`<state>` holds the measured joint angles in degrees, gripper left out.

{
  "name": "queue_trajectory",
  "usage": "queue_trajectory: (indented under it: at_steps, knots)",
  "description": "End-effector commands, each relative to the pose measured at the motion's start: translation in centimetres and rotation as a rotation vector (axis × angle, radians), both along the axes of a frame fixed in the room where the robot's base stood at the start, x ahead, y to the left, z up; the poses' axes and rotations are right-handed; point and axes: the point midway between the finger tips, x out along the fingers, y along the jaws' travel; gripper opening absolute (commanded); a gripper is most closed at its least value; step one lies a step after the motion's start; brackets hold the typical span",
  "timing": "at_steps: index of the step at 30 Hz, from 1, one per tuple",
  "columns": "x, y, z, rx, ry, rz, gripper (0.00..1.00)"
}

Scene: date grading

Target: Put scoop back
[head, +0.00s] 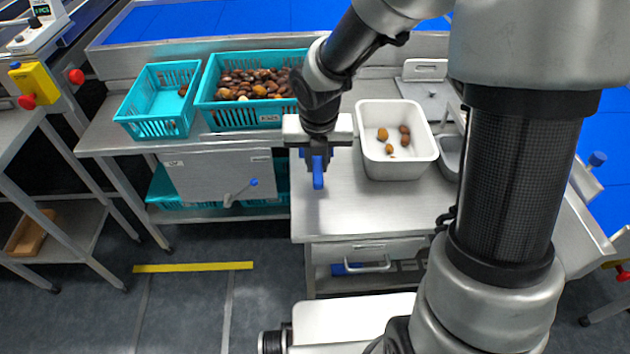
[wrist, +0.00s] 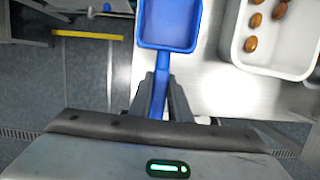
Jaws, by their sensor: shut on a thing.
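The blue scoop (wrist: 169,24) is in my gripper (wrist: 162,92), with the fingers shut on its handle. In the wrist view its pan points away from my gripper and appears empty. In the head view only a blue part of the scoop (head: 318,174) shows below my gripper (head: 317,160), over the left front part of the steel table (head: 345,215). My arm and gripper hide the rest of it. I cannot tell its exact height above the table.
A white tub (head: 430,157) with a few dates stands right of my gripper. A teal crate full of dates (head: 235,118) and a nearly empty teal crate (head: 150,128) stand to the left. A grey metal container (head: 449,160) sits beside the tub. The front tabletop is clear.

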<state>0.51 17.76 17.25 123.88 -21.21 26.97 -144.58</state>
Motion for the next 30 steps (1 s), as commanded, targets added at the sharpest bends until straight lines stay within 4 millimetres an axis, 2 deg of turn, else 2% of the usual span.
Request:
queue_trajectory:
  at_steps: [3,7,16,21,30]
  knots:
    - [-0.2,0.8,-2.4,0.001,0.0,0.036,0.0]
    - [-0.2,0.9,-4.9,0.001,0.0,0.038,0.0]
    - [-0.2,0.8,-7.6,0.0,-0.001,0.035,0.0]
    - [-0.2,0.8,-10.1,0.0,0.0,0.035,0.0]
    - [-0.1,0.8,-10.3,0.002,-0.003,0.033,0.0]
